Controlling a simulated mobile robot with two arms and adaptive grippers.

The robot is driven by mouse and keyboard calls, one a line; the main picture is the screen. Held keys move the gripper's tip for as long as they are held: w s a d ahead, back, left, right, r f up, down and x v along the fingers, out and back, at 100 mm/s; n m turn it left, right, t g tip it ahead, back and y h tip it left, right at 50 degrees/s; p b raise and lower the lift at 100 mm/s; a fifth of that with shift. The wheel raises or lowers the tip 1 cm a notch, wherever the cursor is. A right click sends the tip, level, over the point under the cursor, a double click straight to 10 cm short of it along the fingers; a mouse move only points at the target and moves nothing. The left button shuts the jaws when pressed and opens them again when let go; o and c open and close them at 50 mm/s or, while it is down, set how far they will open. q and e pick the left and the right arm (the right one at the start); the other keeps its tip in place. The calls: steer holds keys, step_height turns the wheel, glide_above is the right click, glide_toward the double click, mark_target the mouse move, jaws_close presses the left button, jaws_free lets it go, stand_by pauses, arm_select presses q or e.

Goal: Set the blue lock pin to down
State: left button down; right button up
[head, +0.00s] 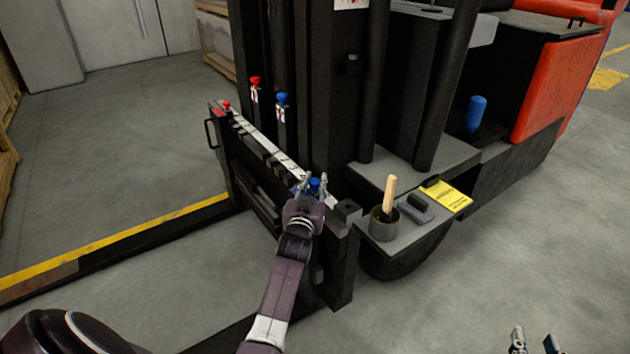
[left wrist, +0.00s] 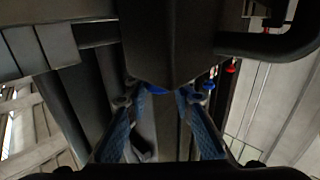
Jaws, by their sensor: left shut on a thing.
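The blue lock pin (head: 315,184) stands at the near right end of the forklift's black carriage bar. Its blue knob shows between the fingertips of my left gripper (head: 314,187), which is shut on it. In the left wrist view the fingers of my left gripper (left wrist: 156,97) reach to either side of the blue knob (left wrist: 156,89). Most of the pin below the knob is hidden, so its height setting cannot be told. My right gripper (head: 535,343) is open and empty at the bottom right, over the floor.
A red pin (head: 226,105) sits at the bar's far left end. A red-topped lever (head: 255,83) and a blue-topped lever (head: 282,100) stand behind the bar. A cup with a wooden handle (head: 384,222) and a yellow card (head: 447,195) are on the right ledge.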

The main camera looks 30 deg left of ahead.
arm_select(q)
steer(key=shift+f, duration=0.45)
steer(key=c, duration=1.9)
jaws_free()
steer(key=shift+o, duration=1.4)
steer(key=shift+r, duration=0.15)
steer(key=shift+s, duration=0.1)
steer(key=v, duration=1.2)
